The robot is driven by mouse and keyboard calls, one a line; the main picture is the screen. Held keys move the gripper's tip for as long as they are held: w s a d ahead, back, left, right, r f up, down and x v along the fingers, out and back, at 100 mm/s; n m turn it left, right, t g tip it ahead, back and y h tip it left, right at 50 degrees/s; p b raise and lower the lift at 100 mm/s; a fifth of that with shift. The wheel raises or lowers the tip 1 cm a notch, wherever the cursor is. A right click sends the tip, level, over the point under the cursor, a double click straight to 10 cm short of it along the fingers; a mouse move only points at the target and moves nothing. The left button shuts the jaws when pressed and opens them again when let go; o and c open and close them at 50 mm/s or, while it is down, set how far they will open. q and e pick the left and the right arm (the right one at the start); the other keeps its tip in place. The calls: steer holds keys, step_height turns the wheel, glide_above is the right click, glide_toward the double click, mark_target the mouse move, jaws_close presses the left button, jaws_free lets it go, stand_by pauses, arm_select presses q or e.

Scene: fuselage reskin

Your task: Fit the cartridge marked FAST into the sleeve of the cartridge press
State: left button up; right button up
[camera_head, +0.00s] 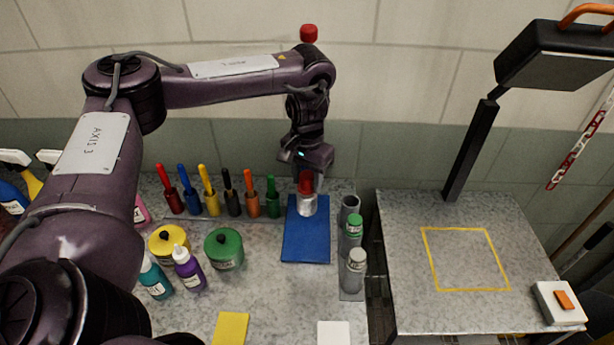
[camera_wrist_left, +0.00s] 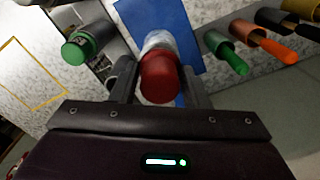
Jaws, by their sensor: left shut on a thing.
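My left gripper (camera_head: 306,181) reaches down from above and is shut on a silver cartridge with a red cap (camera_head: 306,203). The cartridge is upright over the upper part of the blue mat (camera_head: 304,245); I cannot tell whether it touches the mat. In the left wrist view the red cap (camera_wrist_left: 159,82) is between the two fingers. An open grey cylinder (camera_head: 349,207), a green-capped cartridge (camera_head: 352,234) and a pale-capped cartridge (camera_head: 354,272) stand in a row right of the mat. No FAST mark is readable, and I cannot tell which part is the press. My right gripper is out of view.
Several coloured tools in holders (camera_head: 231,202) stand left of the mat. Yellow (camera_head: 168,244) and green (camera_head: 224,252) tubs and squeeze bottles (camera_head: 188,270) are nearer. A gap separates this bench from the right table (camera_head: 400,260), which has a yellow outlined square and a black post (camera_head: 468,150).

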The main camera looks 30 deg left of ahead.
arm_select(q)
steer(key=shift+f+b, duration=0.35)
steer(key=shift+f, duration=0.45)
steer(key=o, duration=1.1)
steer(key=shift+r, duration=0.1)
step_height(320, 180, up, 3)
steer(key=p, duration=0.3)
step_height(320, 180, up, 2)
steer(key=p, duration=0.2)
steer(key=shift+p, duration=0.3)
